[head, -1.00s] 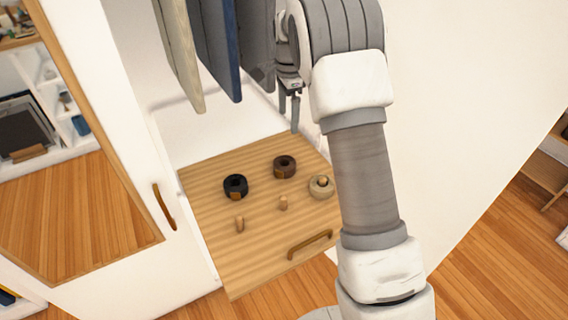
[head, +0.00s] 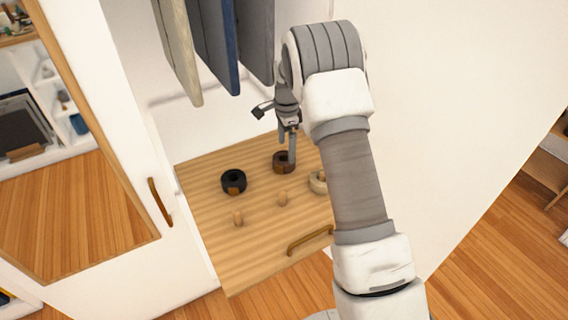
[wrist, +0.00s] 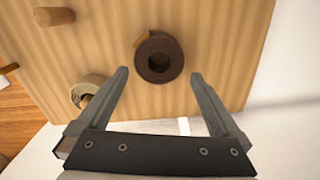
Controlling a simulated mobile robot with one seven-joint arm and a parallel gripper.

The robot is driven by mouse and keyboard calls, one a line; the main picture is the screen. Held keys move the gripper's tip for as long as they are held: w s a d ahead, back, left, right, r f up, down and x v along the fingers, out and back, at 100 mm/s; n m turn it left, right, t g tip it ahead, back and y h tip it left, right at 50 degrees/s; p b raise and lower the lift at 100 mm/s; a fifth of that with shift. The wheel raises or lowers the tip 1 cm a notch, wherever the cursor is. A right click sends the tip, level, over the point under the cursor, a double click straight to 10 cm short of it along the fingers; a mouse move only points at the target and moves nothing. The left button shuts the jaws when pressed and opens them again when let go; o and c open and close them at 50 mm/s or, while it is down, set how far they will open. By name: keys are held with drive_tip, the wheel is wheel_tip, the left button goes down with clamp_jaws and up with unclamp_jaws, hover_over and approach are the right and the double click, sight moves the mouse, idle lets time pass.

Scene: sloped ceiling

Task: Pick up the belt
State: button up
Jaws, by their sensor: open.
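Three rolled belts sit on a light wooden panel (head: 262,245). The dark brown rolled belt (head: 279,165) is at the back middle, the black one (head: 228,185) at the left, and the beige one (head: 315,184) at the right, partly hidden by my arm. My gripper (head: 292,160) is at the brown belt and hides part of it in the head view. In the wrist view the jaws (wrist: 158,73) are open and empty, with the brown belt (wrist: 172,72) just ahead between the fingertips. The beige belt (wrist: 88,83) lies left of the left finger. I cannot tell whether the fingers touch anything.
Wooden pegs (head: 282,198) stand on the panel, which has a handle (head: 310,240) at its front. Garments (head: 215,45) hang just above and left of my gripper. A white wardrobe door with a handle (head: 160,202) stands open at the left; a white wall is at the right.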

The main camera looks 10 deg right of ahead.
sight(284, 158)
drive_tip(key=f, duration=0.2)
drive_tip(key=f+b, duration=0.1)
drive_tip(key=f, duration=0.1)
drive_tip(key=shift+s+a, duration=0.2)
drive_tip(key=shift+a, duration=0.2)
drive_tip(key=shift+f+b, duration=0.3)
drive_tip(key=shift+f, duration=0.2)
drive_tip(key=shift+c, duration=0.2)
drive_tip(key=shift+r, duration=0.1)
drive_tip(key=c, duration=1.2)
